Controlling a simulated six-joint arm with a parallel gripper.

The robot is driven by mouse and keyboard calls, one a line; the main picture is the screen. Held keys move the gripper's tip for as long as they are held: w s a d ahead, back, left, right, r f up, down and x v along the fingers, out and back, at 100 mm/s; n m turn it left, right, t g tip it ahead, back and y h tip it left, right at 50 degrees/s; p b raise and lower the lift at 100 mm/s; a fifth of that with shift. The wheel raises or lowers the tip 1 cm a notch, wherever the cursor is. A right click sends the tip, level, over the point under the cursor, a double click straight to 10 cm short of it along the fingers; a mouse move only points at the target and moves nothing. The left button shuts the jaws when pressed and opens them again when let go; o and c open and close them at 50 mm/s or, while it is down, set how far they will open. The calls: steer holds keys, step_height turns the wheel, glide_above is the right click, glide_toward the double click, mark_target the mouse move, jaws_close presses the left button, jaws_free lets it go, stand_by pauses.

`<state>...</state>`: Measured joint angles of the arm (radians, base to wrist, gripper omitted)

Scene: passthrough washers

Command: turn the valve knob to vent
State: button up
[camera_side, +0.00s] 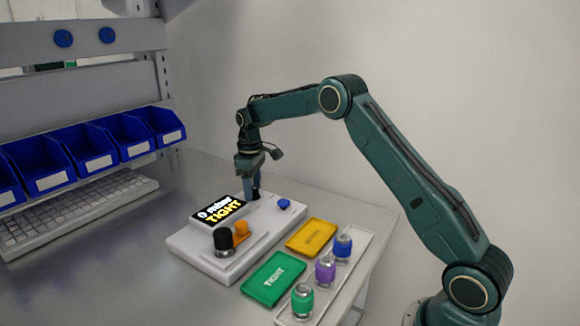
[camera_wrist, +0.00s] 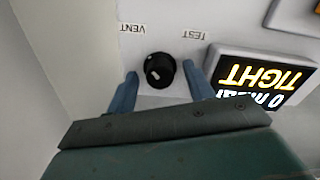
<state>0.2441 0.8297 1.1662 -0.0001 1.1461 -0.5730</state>
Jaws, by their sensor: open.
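The black valve knob (camera_wrist: 159,70) shows in the wrist view on the white panel, with small white marks on it. The VENT label (camera_wrist: 132,29) is to its upper left and the TEST label (camera_wrist: 194,35) to its upper right, both upside down. I cannot tell for sure which label the knob points at. My gripper (camera_wrist: 161,84) is open, with one blue finger on each side of the knob and visible gaps between. In the side view my gripper (camera_side: 252,188) points down at the back of the white tester (camera_side: 195,250) and mostly hides the knob.
The tester's lit display (camera_side: 219,209) reads TIGHT, and a blue button (camera_side: 284,204) is right of my gripper. A black cap (camera_side: 223,240) and an orange part (camera_side: 241,230) stand at its front. Green (camera_side: 273,279) and yellow (camera_side: 311,238) trays and a rack of capped parts (camera_side: 366,247) lie right.

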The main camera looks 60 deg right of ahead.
mark_target(253, 188)
step_height(253, 188, up, 14)
stand_by(0.8)
stand_by(0.3)
steer(key=s+a+r+m+t, duration=0.1)
steer(key=s+a+r, duration=0.4)
steer(key=s, duration=0.4)
steer(key=s+a+r+m+t, duration=0.1)
steer(key=s+a+r+t, duration=0.1)
steer(key=s+a+r, duration=0.55)
steer(key=s+a+f+m+t, duration=0.1)
steer(key=s+f, duration=0.4)
steer(key=s, duration=0.6)
steer(key=s+f+t, duration=0.1)
steer(key=s+f, duration=0.4)
steer(key=s, duration=0.6)
steer(key=shift+s+a+f+m+t, duration=0.2)
steer(key=shift+s+a+m+t, duration=0.1)
steer(key=shift+s+a+m, duration=0.1)
